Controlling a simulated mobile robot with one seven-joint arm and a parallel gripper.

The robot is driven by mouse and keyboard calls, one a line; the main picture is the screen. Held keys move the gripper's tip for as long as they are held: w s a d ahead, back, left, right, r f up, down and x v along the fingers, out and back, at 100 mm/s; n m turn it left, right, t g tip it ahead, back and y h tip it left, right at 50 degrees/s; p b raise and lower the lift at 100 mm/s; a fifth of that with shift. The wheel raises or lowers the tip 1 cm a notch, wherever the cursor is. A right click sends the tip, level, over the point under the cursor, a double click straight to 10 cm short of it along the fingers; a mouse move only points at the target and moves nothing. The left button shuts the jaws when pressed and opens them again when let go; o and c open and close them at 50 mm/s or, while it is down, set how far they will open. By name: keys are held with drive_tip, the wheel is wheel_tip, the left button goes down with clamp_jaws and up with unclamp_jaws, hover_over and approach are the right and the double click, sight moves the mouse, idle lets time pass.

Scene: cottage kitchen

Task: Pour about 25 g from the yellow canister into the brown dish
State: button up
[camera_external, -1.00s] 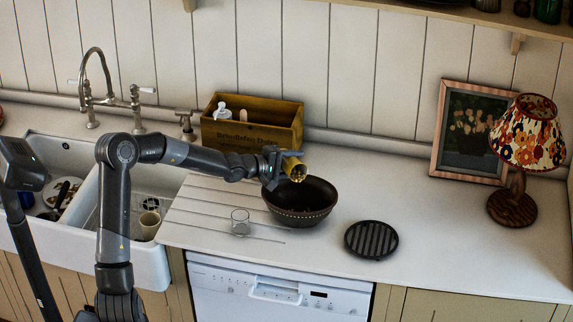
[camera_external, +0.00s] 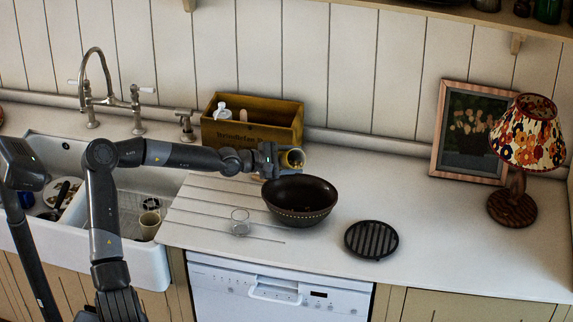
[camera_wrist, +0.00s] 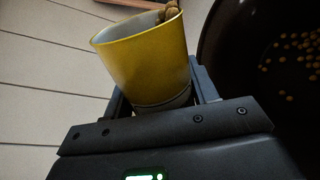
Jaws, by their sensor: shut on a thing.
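My gripper (camera_external: 275,160) is shut on the yellow canister (camera_external: 293,158), above the back left rim of the brown dish (camera_external: 301,212). The canister is tilted with its mouth toward the external camera. In the wrist view the yellow canister (camera_wrist: 145,58) sits between the fingers of my gripper (camera_wrist: 163,92), and a few tan pieces (camera_wrist: 168,12) show at its rim. The brown dish (camera_wrist: 232,62) is at the right there, with several small yellowish pieces (camera_wrist: 292,48) lying in it. No pieces show in the air.
A small glass (camera_external: 240,222) stands left of the dish. A dark round ribbed trivet (camera_external: 371,239) lies to its right. A wooden box (camera_external: 252,128) stands behind. The sink (camera_external: 150,275) is at left, and a lamp (camera_external: 525,145) and picture frame (camera_external: 437,150) are at right.

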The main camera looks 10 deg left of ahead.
sight(292, 155)
drive_tip(key=shift+s+f+n, duration=0.1)
drive_tip(key=shift+f+n, duration=0.25)
drive_tip(key=shift+n, duration=0.15)
drive_tip(key=shift+r+n+h, duration=0.35)
drive_tip(key=shift+n+h, duration=0.15)
drive_tip(key=shift+n, duration=0.2)
drive_tip(key=shift+w+a+r+n+b, duration=0.35)
drive_tip(key=shift+w+n+b, duration=0.15)
drive_tip(key=shift+n, duration=0.3)
drive_tip(key=shift+w+a+f+n+h, duration=0.25)
drive_tip(key=shift+f+n+h, duration=0.2)
drive_tip(key=shift+n, duration=0.35)
drive_tip(key=shift+w+a+f+n+h+b, duration=0.1)
drive_tip(key=shift+w+a+n+h+b, duration=0.15)
drive_tip(key=shift+n, duration=0.55)
drive_tip(key=shift+w+a+n+h+b, duration=0.15)
drive_tip(key=shift+w+n+h, duration=0.15)
drive_tip(key=shift+n, duration=0.5)
drive_tip(key=shift+r, duration=3.5)
